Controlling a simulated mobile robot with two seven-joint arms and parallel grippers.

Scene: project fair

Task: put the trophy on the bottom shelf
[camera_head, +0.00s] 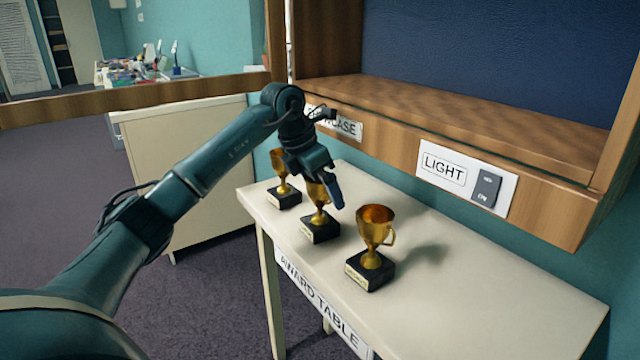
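Three gold trophy cups on black bases stand upright in a row on the white award table (450,300). The nearest trophy (374,240) is fully in view. The middle trophy (320,222) is partly hidden behind my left gripper (331,190). The far trophy (283,182) is partly hidden by my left arm. The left gripper points down at the middle trophy's cup; whether its fingers are open or touch the cup cannot be told. The wooden showcase's shelf (470,108) is above and behind the table, and its visible surface is empty. My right gripper is not in view.
A light switch panel (468,180) is on the showcase's front edge, which overhangs the back of the table. The table's right part is clear. A wooden bar (140,98) and a cream cabinet (190,170) are at the left. A cluttered table (150,70) is far behind.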

